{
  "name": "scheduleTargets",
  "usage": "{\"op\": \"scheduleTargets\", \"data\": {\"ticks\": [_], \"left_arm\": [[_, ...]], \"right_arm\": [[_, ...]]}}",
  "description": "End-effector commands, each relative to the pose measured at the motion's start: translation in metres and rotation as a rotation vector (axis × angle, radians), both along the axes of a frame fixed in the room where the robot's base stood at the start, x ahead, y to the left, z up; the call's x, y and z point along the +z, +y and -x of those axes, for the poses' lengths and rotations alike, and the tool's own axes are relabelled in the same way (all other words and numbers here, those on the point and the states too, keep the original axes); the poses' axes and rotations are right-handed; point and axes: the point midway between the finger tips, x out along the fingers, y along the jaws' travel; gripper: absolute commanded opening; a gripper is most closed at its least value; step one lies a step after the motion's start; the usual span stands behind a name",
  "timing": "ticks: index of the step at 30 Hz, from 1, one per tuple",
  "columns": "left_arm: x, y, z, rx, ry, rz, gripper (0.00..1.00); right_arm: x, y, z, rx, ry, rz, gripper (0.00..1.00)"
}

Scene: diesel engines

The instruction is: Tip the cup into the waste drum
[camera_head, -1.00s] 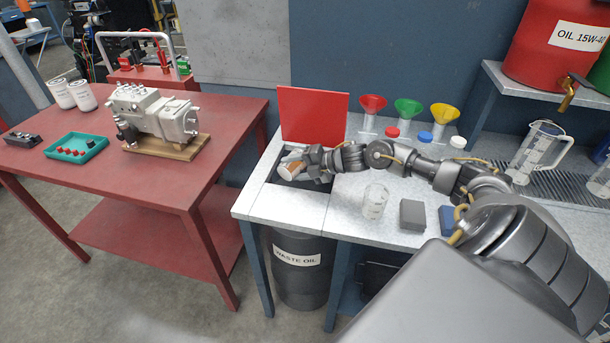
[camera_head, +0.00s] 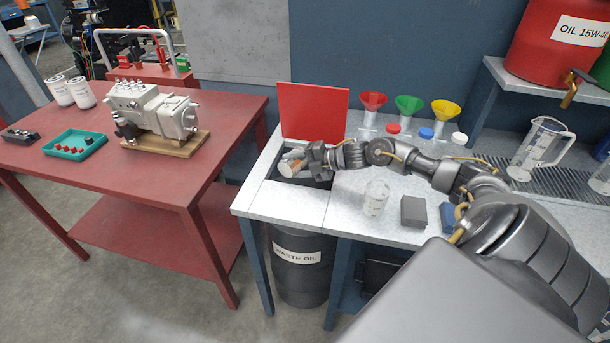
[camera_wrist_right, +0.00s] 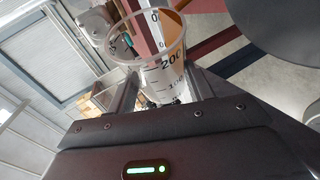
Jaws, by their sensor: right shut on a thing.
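My right gripper (camera_head: 303,161) is shut on a clear measuring cup (camera_head: 291,167). It holds the cup tilted over the dark opening (camera_head: 299,181) in the counter top, in front of the raised red lid (camera_head: 312,114). In the right wrist view the cup (camera_wrist_right: 165,72) sits between both fingers, with black graduation marks facing the camera. A brownish patch shows at the cup, but I cannot tell how much liquid is inside. The waste drum (camera_head: 300,280), labelled WASTE OIL, stands on the floor below the opening. My left gripper is out of view.
A second clear cup (camera_head: 376,198) and a grey block (camera_head: 413,213) stand on the counter right of the opening. Coloured funnels (camera_head: 409,106) and caps (camera_head: 426,133) line the back. A red table (camera_head: 185,178) with a pump (camera_head: 155,110) is at left.

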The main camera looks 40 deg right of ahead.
Motion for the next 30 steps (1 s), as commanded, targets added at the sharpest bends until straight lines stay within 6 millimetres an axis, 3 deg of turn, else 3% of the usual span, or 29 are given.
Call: {"op": "scheduleTargets", "data": {"ticks": [30], "left_arm": [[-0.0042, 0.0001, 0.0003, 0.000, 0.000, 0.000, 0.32]], "right_arm": [[0.0046, -0.0023, -0.0027, 0.006, 0.023, -0.110, 0.26]]}}
